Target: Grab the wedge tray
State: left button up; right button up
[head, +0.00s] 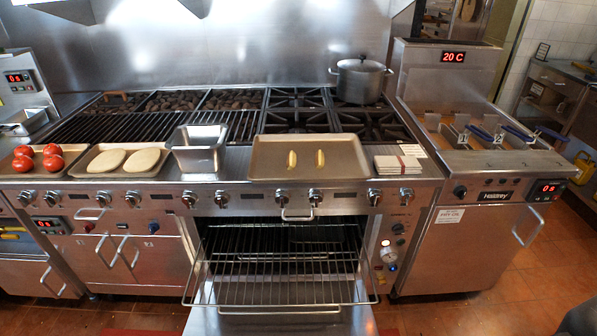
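The wedge tray (268,160) is a shallow, tan metal sheet tray on the front ledge of the grill range, right of the middle. Two small yellow wedges (292,159) lie apart near its centre, both pointing front to back. The tray lies flat, and its front rim is above the range's knobs. Neither of my grippers is in view, so nothing is seen touching the tray.
A deep steel pan (198,158) stands left of the tray, and a stack of pale squares (397,165) sits close on its right. Below, the oven is open with a wire rack (280,290) pulled out. A pot (361,82) stands on the back burners.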

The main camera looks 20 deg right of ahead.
aim_at(345, 159)
jog(key=l+u, duration=0.2)
jog(key=l, duration=1.15)
jog(key=l+u, duration=0.25)
jog(key=l, duration=0.65)
jog(key=i+l+u, duration=0.1)
jog(key=l, duration=0.2)
jog(key=i+l, duration=0.2)
jog(key=i+l+u, duration=0.15)
jog(key=l, duration=0.2)
jog(key=i+l, duration=0.3)
jog(key=l, duration=0.15)
jog(key=u, duration=0.05)
